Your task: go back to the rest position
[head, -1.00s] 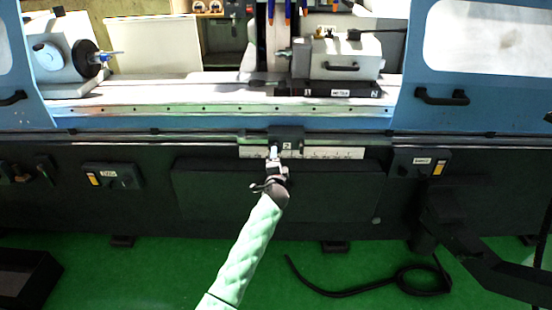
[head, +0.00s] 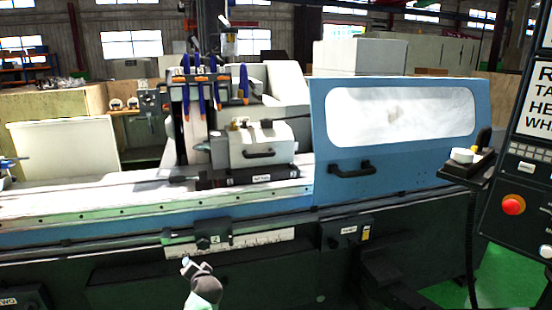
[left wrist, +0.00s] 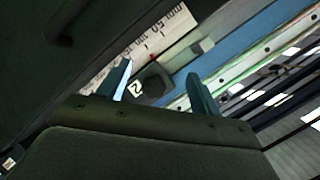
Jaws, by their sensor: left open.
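My left gripper (head: 187,264) is low in the head view, below and slightly left of the dark block marked 2 (head: 213,234) on the machine's front rail. The left wrist view shows the gripper (left wrist: 160,88) open, with its two fingers apart and nothing held between them. Beyond the fingers there, the block marked 2 (left wrist: 152,85) appears, with the white scale strip (left wrist: 122,52) beside it. It looks apart from the fingers, but the exact distance cannot be told. My right gripper is in neither view.
The blue grinder door (head: 325,150) has a dark handle (head: 352,168). A control panel with a red button (head: 513,204) stands at the right, near a small shelf (head: 470,172). Green floor (head: 505,270) shows at lower right.

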